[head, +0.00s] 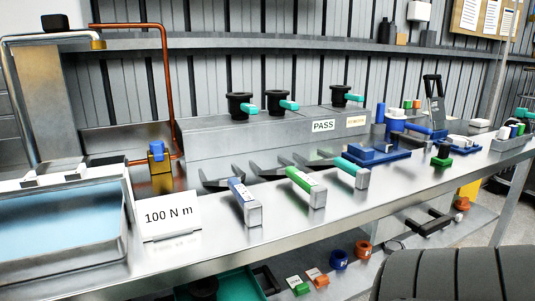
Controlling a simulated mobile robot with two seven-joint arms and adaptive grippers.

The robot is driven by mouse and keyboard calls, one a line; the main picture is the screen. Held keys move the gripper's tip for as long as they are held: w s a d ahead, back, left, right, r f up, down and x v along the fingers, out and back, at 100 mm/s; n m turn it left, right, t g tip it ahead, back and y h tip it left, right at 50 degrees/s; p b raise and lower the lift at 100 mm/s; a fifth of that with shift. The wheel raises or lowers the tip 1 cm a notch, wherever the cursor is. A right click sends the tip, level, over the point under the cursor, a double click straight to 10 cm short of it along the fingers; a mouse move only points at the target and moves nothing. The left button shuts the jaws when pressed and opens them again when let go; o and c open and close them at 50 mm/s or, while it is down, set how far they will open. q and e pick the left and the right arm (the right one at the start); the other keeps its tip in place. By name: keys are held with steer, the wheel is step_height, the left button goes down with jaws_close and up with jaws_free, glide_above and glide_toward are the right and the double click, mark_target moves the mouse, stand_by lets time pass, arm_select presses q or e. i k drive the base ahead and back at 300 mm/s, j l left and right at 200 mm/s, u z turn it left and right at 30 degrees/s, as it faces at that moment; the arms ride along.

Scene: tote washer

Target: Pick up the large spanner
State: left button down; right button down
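Three spanner-like tools lie side by side on the steel bench, each with a dark open jaw toward the back left and a block-shaped grey handle end toward the front. One has a blue band (238,191), one a green band (303,180) and one a teal band (348,167). The blue one is nearest to me. Their sizes look similar, and I cannot tell which is the large spanner. Parts of the dark jaws overlap in the view. Neither of my grippers shows in the head view.
A "100 N m" card (169,216) stands left of the tools, beside a water-filled basin (60,225). A grey stepped block with a PASS label (323,126) stands behind. A blue fixture (372,156) is to the right. The bench's front strip is clear.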

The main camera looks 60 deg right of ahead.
mark_target(363, 176)
steer(key=z, duration=0.5)
steer(key=l+z, duration=0.15)
steer(key=z, duration=0.85)
steer(key=l+z, duration=0.15)
steer(key=z, duration=0.35)
steer(key=k+l+u, duration=0.15)
